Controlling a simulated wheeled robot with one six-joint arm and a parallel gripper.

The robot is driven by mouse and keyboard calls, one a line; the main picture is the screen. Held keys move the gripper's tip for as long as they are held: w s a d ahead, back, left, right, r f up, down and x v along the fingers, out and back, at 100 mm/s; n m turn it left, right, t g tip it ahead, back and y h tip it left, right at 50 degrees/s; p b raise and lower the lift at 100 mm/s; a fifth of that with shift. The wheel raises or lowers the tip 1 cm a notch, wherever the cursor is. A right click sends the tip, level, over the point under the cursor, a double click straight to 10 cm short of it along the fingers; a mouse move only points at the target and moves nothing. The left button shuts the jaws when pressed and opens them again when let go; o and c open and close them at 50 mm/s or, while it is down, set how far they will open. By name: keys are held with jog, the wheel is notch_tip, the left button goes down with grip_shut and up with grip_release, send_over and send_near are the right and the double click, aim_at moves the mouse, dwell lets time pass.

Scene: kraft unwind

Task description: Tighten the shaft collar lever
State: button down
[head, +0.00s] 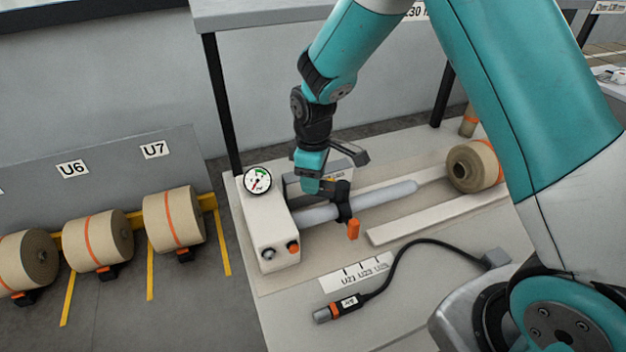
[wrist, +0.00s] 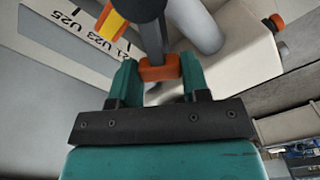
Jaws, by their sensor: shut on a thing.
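The shaft collar (head: 343,202) is a dark ring around the grey shaft (head: 385,197), near the shaft's left end. It also shows as a dark rounded part at the top of the wrist view (wrist: 147,8). The collar lever (wrist: 155,40) is a grey bar with an orange end, running from the collar down between my fingers. My gripper (wrist: 160,72) is shut on the orange end, one teal finger on each side. In the head view my gripper (head: 322,186) is just left of the collar and hides most of the lever. An orange piece (head: 353,229) hangs below the collar.
A white box with a gauge (head: 258,180) and knobs stands at the shaft's left end. A kraft roll (head: 474,165) is at the right end. A cabled tool (head: 338,308) lies in front, near a label strip (head: 357,272).

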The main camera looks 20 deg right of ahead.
jog(key=m, duration=0.1)
jog(key=w+d+m, duration=0.1)
jog(key=m, duration=0.1)
jog(key=shift+w+d, duration=0.1)
jog(key=shift+w, duration=0.05)
jog(key=shift+w+d+m, duration=0.25)
jog(key=shift+d+m, duration=0.4)
jog(key=shift+m, duration=0.65)
jog(key=shift+w+d+m, duration=0.2)
jog(key=shift+d+m, duration=0.5)
jog(key=shift+m, duration=0.6)
jog(key=shift+w+d+m, duration=0.25)
jog(key=shift+d+m, duration=0.4)
jog(key=shift+m, duration=0.65)
jog(key=shift+d, duration=0.1)
jog(key=c, duration=0.6)
grip_release()
jog(key=shift+b, duration=0.3)
notch_tip(320, 180, up, 8)
jog(key=b, duration=0.1)
jog(key=shift+f+b, duration=0.2)
jog(key=shift+b, duration=0.1)
